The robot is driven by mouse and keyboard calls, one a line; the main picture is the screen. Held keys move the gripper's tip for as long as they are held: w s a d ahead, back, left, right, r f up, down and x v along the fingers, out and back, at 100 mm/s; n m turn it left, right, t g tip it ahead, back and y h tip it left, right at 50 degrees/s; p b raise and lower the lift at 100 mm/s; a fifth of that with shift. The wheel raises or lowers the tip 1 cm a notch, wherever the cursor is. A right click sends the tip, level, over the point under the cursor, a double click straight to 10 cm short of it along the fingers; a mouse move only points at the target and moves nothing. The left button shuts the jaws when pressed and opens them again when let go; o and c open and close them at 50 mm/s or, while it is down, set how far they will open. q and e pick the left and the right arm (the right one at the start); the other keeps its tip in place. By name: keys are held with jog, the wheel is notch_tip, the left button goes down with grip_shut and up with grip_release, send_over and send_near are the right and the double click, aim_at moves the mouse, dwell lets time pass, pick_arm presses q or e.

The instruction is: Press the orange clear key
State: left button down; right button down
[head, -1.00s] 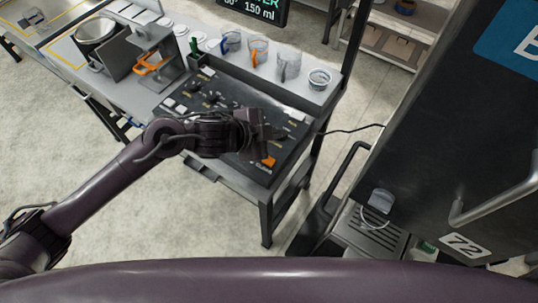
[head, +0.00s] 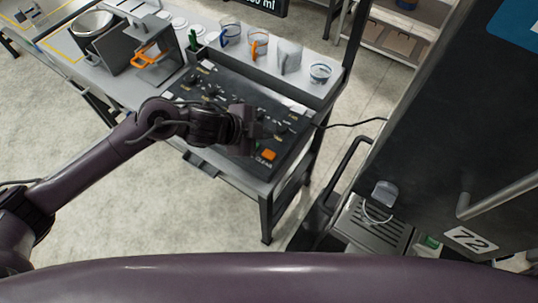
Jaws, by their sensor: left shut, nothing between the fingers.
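The orange clear key (head: 268,155) sits at the front right corner of the black control panel (head: 222,77), with a white "CLEAR" label beside it. My left gripper (head: 262,125) is over the right part of the panel, a little behind the orange key in the picture. It is shut and empty. The key is in plain sight and the gripper appears apart from it; the height of the fingertips over the panel is hard to tell. My arm hides the panel's front middle. My right gripper is not in view.
Several measuring cups, one a clear cup (head: 320,73), stand on the shelf behind the panel. A grey stand with an orange handle (head: 147,53) is at the left. A dark machine (head: 450,110) numbered 72 stands at the right. Floor lies in front of the table.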

pick_arm(q)
jog(key=b, duration=0.4)
send_over(265, 155)
notch_tip(265, 155, down, 6)
jog(key=shift+r, duration=0.25)
jog(key=shift+f+b, duration=0.45)
jog(key=shift+f, duration=0.1)
jog(key=shift+f, duration=0.1)
dwell(0.9)
jog(key=shift+f, duration=0.3)
jog(key=shift+s+f+b, duration=0.1)
jog(key=shift+f+b, duration=0.4)
jog(key=shift+b, duration=0.05)
dwell(0.6)
jog(key=shift+r, duration=0.1)
jog(key=shift+r+p, duration=0.8)
jog(key=shift+p, duration=0.15)
